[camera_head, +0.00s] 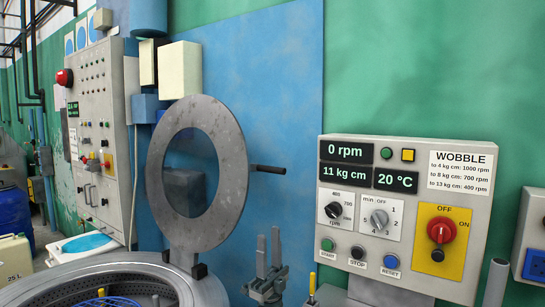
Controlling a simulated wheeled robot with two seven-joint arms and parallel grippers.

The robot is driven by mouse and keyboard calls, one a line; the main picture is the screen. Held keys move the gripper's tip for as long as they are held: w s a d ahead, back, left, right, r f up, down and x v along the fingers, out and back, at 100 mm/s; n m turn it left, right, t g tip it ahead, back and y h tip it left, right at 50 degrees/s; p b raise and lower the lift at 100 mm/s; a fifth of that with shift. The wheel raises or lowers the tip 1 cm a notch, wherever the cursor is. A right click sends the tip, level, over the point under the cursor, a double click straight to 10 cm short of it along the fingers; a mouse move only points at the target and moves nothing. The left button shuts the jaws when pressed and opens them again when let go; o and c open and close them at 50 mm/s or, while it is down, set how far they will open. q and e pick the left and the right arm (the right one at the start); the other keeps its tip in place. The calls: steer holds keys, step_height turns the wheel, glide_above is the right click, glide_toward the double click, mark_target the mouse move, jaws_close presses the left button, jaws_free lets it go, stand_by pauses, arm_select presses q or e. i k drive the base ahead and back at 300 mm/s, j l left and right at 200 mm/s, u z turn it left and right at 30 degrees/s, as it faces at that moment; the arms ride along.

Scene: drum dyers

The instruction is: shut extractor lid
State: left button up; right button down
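The extractor lid (228,150) is a grey metal ring with a round window, standing raised and nearly upright on its hinge at the back of the extractor. A black handle (268,169) sticks out from its right side. The extractor (95,268), a round grey drum housing, is open below at the lower left. My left gripper (269,240) is below the handle and right of the lid, fingers pointing up. Its fingers are apart with nothing between them, and it does not touch the handle. My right gripper is not in view.
A control panel (480,215) with displays, knobs and a red switch stands close at the right. Another panel (95,140) stands behind at the left. A blue wall sheet (275,75) is behind the lid. A pale canister (15,258) is at the far left.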

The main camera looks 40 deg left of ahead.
mark_target(188, 237)
steer(key=i+j, duration=0.8)
steer(key=j, duration=0.25)
